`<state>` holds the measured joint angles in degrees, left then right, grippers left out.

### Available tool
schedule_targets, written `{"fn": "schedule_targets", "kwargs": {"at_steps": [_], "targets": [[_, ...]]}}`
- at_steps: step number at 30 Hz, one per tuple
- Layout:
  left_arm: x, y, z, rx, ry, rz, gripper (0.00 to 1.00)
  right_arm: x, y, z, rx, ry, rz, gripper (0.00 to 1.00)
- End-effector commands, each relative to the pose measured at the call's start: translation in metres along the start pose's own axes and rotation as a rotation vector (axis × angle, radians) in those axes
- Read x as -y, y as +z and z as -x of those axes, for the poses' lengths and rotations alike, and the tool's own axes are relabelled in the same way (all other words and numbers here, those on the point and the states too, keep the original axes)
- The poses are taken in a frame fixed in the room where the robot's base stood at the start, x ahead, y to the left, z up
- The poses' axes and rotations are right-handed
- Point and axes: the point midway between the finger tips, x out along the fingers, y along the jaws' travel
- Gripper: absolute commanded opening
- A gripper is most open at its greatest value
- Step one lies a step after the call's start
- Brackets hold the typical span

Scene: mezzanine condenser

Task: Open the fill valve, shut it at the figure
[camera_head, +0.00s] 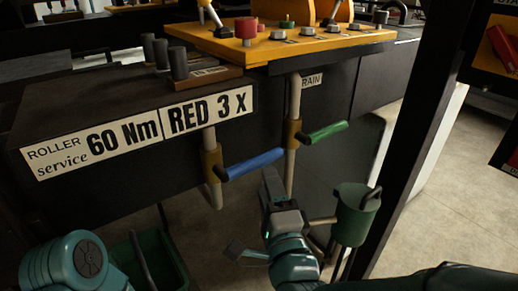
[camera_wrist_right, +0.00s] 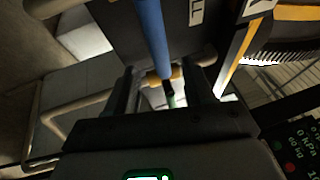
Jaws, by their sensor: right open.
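The blue lever (camera_head: 253,164) sits on a brass valve body (camera_head: 211,160) on the left pale pipe, pointing right. In the right wrist view the blue lever (camera_wrist_right: 152,40) comes down from the top towards the gap between my fingers. A label there shows only "LL". My right gripper (camera_head: 270,184) is open, just below and right of the lever's free end; contact cannot be told. It also shows in the wrist view (camera_wrist_right: 164,92). A green lever (camera_head: 327,132) is on the right pipe, under a label (camera_head: 312,81) reading "RAIN". My left gripper is out of view.
A dark panel (camera_wrist_right: 298,142) at the wrist view's right edge shows partly cut "kPa" and "kg" text. A green can (camera_head: 356,215) stands right of my gripper, near a black post (camera_head: 412,130). A yellow control board (camera_head: 280,42) is above.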

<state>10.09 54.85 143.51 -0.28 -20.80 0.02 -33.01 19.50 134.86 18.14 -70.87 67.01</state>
Motion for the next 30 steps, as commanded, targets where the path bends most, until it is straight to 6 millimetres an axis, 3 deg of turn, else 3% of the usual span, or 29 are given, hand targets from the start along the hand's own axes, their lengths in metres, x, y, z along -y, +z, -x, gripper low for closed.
{"fn": "schedule_targets", "kwargs": {"at_steps": [6,12,25,30], "targets": [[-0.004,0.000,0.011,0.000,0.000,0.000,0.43,0.001,-0.002,-0.053,-0.002,0.001,0.000,0.53],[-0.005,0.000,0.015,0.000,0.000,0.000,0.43,0.000,-0.002,-0.085,-0.001,0.000,0.001,0.53],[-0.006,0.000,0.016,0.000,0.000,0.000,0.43,-0.001,-0.002,-0.096,0.000,0.000,0.001,0.53],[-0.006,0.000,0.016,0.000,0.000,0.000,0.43,-0.001,-0.002,-0.096,0.000,0.000,0.001,0.00]]}}
